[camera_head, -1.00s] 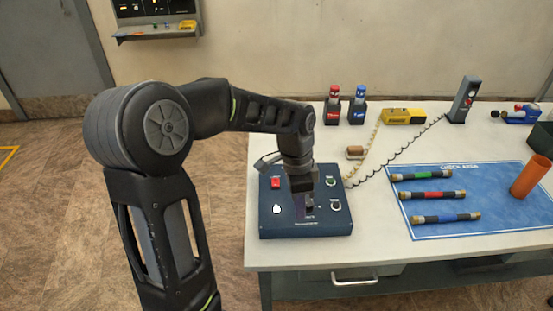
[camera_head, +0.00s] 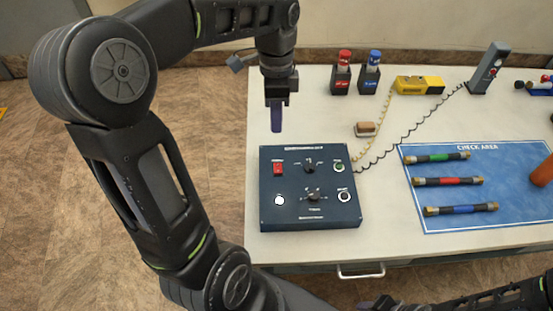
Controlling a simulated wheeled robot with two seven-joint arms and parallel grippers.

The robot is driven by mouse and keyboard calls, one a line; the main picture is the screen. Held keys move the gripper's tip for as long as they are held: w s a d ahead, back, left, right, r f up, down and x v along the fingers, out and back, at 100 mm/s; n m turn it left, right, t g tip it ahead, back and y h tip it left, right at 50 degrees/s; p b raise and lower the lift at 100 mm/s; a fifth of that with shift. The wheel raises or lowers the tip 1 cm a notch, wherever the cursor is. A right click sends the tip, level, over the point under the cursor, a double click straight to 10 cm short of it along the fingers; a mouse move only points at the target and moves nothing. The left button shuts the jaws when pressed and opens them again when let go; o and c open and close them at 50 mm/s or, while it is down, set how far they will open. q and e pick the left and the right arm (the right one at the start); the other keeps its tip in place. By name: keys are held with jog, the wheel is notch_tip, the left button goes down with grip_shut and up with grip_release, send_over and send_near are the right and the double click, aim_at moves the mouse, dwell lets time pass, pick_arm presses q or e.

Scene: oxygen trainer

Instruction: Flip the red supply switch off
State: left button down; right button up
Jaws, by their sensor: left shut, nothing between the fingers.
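The dark blue control panel box (camera_head: 325,215) sits on the left part of the white table. The red supply switch (camera_head: 278,168) is at the panel's upper left; it is too small to tell which way it is set. My left gripper (camera_head: 276,128) is shut and empty, pointing down. In the picture its fingertips are just above the panel's far edge, nearly in line with the red switch and apart from it. My right arm shows at the bottom right, and what seems to be its gripper (camera_head: 380,304) is cut off by the bottom edge.
The panel also has two black knobs (camera_head: 313,194), a green button (camera_head: 339,167) and a white lamp (camera_head: 279,200). Red (camera_head: 343,75) and blue (camera_head: 372,75) bottles stand behind. A coiled cable (camera_head: 410,135) runs right of the panel. A blue check mat (camera_head: 520,205) holds several tubes.

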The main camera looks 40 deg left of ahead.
aim_at(277, 170)
pick_arm(q)
jog(key=f, duration=0.4)
jog(key=s+f+p, duration=0.1)
jog(key=f, duration=0.4)
jog(key=d+f+p, duration=0.1)
jog(key=f, duration=0.3)
jog(key=shift+s+f, duration=0.15)
jog(key=shift+f, duration=0.2)
jog(key=shift+f, duration=0.1)
